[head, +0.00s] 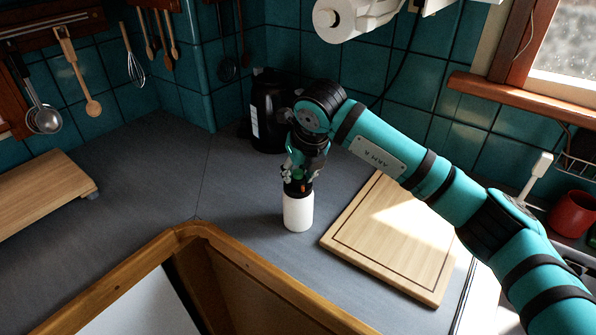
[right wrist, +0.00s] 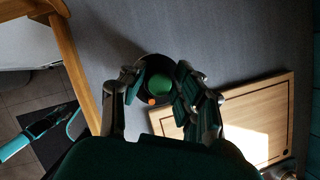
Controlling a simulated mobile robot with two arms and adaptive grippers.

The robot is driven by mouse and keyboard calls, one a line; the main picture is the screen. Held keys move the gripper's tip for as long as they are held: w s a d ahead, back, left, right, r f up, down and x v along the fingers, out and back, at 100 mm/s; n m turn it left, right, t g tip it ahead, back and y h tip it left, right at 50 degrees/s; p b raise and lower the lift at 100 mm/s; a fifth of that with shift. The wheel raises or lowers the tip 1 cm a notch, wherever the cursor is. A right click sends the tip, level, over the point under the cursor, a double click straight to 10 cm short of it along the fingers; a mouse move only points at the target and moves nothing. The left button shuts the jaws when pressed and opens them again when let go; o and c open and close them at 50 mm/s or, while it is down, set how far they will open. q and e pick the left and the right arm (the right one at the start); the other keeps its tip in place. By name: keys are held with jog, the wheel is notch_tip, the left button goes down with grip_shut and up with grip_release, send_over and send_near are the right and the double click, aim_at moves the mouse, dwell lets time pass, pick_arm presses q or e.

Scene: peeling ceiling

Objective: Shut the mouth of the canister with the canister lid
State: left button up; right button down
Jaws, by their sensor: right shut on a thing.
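The white canister (head: 298,213) stands upright on the grey counter, left of the cutting board. The canister lid (head: 298,188) is dark and sits at the canister's mouth. In the right wrist view the lid (right wrist: 147,97) is a dark disc with a green knob and a small orange spot. My right gripper (head: 301,174) points down from above and is shut on the lid; its fingers are on both sides of the knob in the wrist view (right wrist: 158,83). Whether the lid is fully seated or slightly above the rim I cannot tell.
A wooden cutting board (head: 400,240) lies right of the canister. A black appliance (head: 268,115) stands behind my gripper. A wooden board (head: 40,190) lies at the left, and a red mug (head: 572,214) is at far right. The counter left of the canister is clear.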

jog(key=shift+f, duration=0.3)
jog(key=c, duration=0.9)
grip_release()
jog(key=shift+r, duration=0.1)
jog(key=shift+w+a+r+p+v, duration=0.1)
jog(key=shift+w+p+v, duration=0.15)
jog(key=shift+v, duration=2.35)
jog(key=shift+w+a+r+p+v, duration=0.15)
jog(key=shift+p+v, duration=0.2)
jog(key=shift+v, duration=2.3)
jog(key=shift+w+p+v, duration=0.2)
jog(key=shift+p+v, duration=0.1)
jog(key=shift+v, duration=2.3)
